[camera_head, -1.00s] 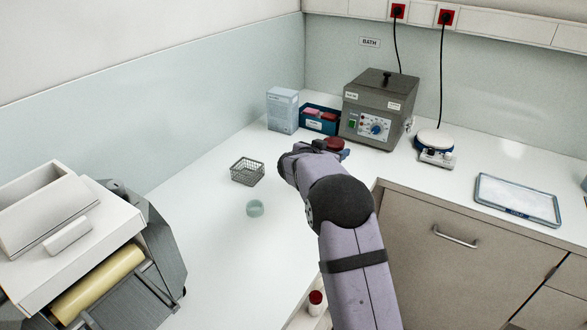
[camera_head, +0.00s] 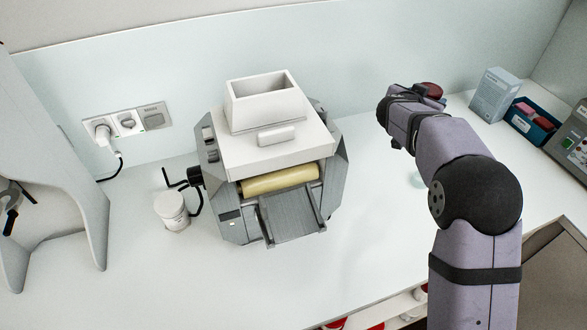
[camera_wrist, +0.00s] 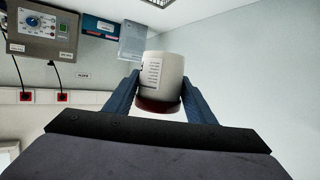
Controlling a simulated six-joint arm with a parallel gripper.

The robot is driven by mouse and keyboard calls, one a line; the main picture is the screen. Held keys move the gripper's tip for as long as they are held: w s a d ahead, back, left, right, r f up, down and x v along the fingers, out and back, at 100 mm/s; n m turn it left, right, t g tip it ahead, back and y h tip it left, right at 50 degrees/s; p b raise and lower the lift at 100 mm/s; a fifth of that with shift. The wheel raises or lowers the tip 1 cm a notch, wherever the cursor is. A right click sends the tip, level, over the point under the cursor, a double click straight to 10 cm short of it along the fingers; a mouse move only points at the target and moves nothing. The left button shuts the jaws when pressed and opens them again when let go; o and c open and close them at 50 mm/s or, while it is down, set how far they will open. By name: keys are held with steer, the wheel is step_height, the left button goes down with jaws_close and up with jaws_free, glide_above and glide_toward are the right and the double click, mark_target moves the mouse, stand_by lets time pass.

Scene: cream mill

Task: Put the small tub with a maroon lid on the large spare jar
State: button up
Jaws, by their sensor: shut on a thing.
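The small tub (camera_wrist: 165,72) is white with a printed label and a maroon lid (camera_wrist: 158,108). It sits between the two blue fingers of my gripper (camera_wrist: 159,88), which is shut on it. The wrist view is turned over, so the lid shows at the bottom. In the head view the maroon lid (camera_head: 432,89) shows at the end of my arm, above the counter, with the tub's body mostly hidden. A white jar (camera_head: 172,211) stands on the counter left of the mill; I cannot tell whether it is the large spare jar.
The grey mill (camera_head: 275,155) with a cream roller stands between the white jar and my arm. Red-topped things (camera_head: 420,293) sit low at the counter's front edge. Boxes (camera_head: 495,95) stand at the right.

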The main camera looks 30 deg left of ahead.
steer(key=s+a+r+n+y+p, duration=0.1)
steer(key=s+a+r+n+y, duration=0.15)
steer(key=a+r, duration=0.4)
steer(key=s+a+r+n+y+p, duration=0.1)
steer(key=s+a+r+y+p, duration=0.2)
steer(key=a, duration=0.7)
steer(key=s+a+r+n+y, duration=0.2)
steer(key=s+a+r, duration=0.3)
steer(key=a, duration=0.3)
steer(key=s+a+r+n+g+y+p, duration=0.2)
steer(key=s+a+r+n+y, duration=0.1)
steer(key=s+a+r, duration=0.45)
steer(key=s+a+r+n+g+y+p, duration=0.1)
steer(key=s+a+r+n+y, duration=0.3)
steer(key=s+a, duration=0.55)
steer(key=m+t+h+b, duration=0.1)
steer(key=m+h+b, duration=0.2)
steer(key=b, duration=0.5)
glide_above(168, 202)
step_height(168, 202, down, 27)
steer(key=shift+f+p, duration=0.9)
steer(key=shift+f, duration=3.85)
